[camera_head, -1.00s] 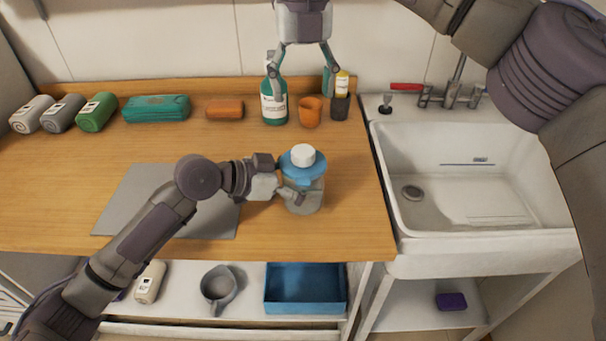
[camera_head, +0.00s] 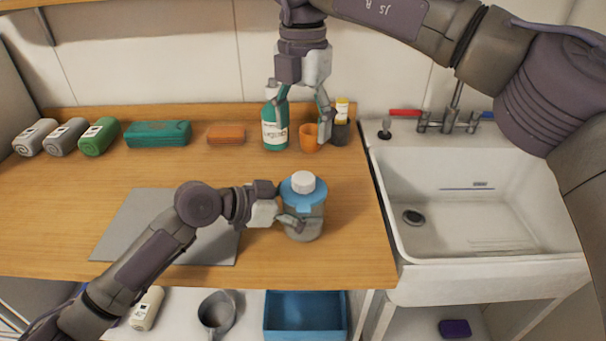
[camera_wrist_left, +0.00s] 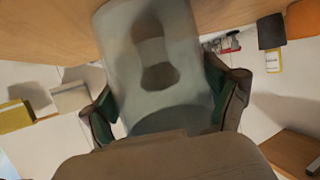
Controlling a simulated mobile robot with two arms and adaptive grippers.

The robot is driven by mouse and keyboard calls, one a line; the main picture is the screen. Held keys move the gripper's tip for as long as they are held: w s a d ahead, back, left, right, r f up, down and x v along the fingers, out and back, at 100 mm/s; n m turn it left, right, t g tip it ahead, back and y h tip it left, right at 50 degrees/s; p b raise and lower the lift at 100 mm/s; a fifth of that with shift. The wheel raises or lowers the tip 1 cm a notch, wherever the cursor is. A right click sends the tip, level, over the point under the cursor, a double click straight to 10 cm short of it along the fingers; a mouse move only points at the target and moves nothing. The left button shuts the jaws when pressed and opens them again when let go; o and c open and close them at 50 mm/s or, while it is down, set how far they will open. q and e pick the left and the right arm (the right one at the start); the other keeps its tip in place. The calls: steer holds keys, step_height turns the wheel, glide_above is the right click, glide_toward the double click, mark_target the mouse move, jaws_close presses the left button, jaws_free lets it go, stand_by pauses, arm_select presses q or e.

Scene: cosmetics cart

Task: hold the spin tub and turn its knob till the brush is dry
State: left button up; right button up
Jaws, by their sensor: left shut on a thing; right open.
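The spin tub (camera_head: 304,226) stands upright on the wooden counter, a clear grey jar with a blue lid (camera_head: 292,188) and a white knob (camera_head: 303,181) on top. My left gripper (camera_head: 292,222) is shut on the tub's side from the left. In the left wrist view the clear tub wall (camera_wrist_left: 150,70) sits between the fingers, and a dark blurred shape, possibly the brush, shows inside. My right gripper (camera_head: 302,128) is open and empty, pointing down above the back of the counter, behind and above the tub.
Behind the tub stand a teal bottle (camera_head: 274,130), an orange cup (camera_head: 309,138) and a dark cup (camera_head: 340,132) holding a small bottle. A grey mat (camera_head: 140,222) lies left. Rolled towels and a teal case (camera_head: 158,133) line the back. The sink (camera_head: 480,245) is at right.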

mark_target(303, 177)
step_height(303, 177, down, 11)
steer(key=shift+r, duration=0.1)
steer(key=shift+c, duration=0.3)
steer(key=c, duration=1.1)
steer(key=shift+n, duration=0.3)
